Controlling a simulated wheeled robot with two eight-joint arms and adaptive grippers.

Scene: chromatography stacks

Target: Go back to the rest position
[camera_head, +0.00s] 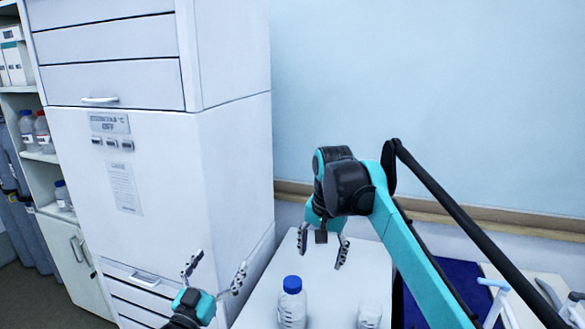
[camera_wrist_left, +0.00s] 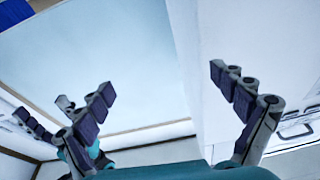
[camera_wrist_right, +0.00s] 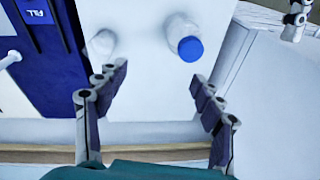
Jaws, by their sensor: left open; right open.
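My left gripper (camera_head: 216,270) is open and empty in front of the tall white cabinet, low in the head view. Its two spread fingers also show in the left wrist view (camera_wrist_left: 161,83) with nothing between them. My right gripper (camera_head: 322,245) is open and empty above the white table, behind the blue-capped bottle. In the right wrist view (camera_wrist_right: 160,78) its fingers are spread, with bare table between them. The bottle (camera_head: 292,305) stands upright on the table, apart from both grippers; it also shows in the right wrist view (camera_wrist_right: 184,38).
A small white object (camera_head: 369,315) stands right of the bottle. A dark blue panel or mat (camera_head: 448,283) lies further right. The tall white cabinet (camera_head: 155,200) borders the table (camera_head: 262,300) on the left. A shelf with bottles (camera_head: 42,158) stands far left.

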